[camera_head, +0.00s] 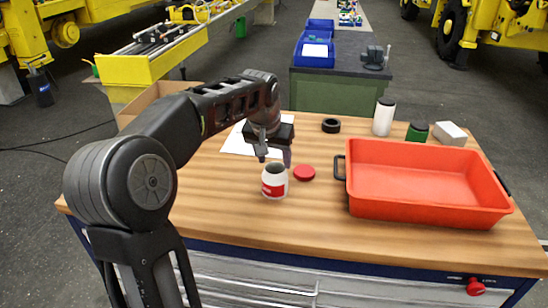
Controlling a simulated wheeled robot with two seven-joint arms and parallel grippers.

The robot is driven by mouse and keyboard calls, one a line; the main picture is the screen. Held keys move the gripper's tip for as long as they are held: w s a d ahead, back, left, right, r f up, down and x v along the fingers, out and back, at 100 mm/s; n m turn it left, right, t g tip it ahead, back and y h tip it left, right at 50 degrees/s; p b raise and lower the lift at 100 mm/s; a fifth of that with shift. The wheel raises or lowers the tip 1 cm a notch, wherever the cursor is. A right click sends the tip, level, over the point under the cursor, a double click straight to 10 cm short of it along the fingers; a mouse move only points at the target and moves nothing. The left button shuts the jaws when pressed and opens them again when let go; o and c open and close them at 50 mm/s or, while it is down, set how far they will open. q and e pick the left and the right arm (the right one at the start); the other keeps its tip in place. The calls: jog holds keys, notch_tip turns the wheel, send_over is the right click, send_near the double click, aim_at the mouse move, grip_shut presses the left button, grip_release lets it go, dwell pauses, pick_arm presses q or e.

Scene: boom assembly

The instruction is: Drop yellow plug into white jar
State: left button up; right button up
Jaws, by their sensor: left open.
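The white jar (274,185) with a red label stands upright and open on the wooden workbench, left of the red tray. Its mouth looks dark. My left gripper (275,160) is open just above and behind the jar's mouth, fingers pointing down, with nothing seen between them. I cannot see the yellow plug; whether it is inside the jar is hidden. My right gripper is not in view.
A red lid (304,172) lies just right of the jar. A red tray (425,183), empty, fills the bench's right side. A black ring (331,125), a white bottle (384,117), a green-sided can (417,132) and a white box (450,133) stand behind. The front left bench is clear.

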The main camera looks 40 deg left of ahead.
pick_arm(q)
jog(key=shift+r, duration=0.1)
notch_tip(320, 180, up, 7)
jog(key=p, duration=0.4)
dwell(0.8)
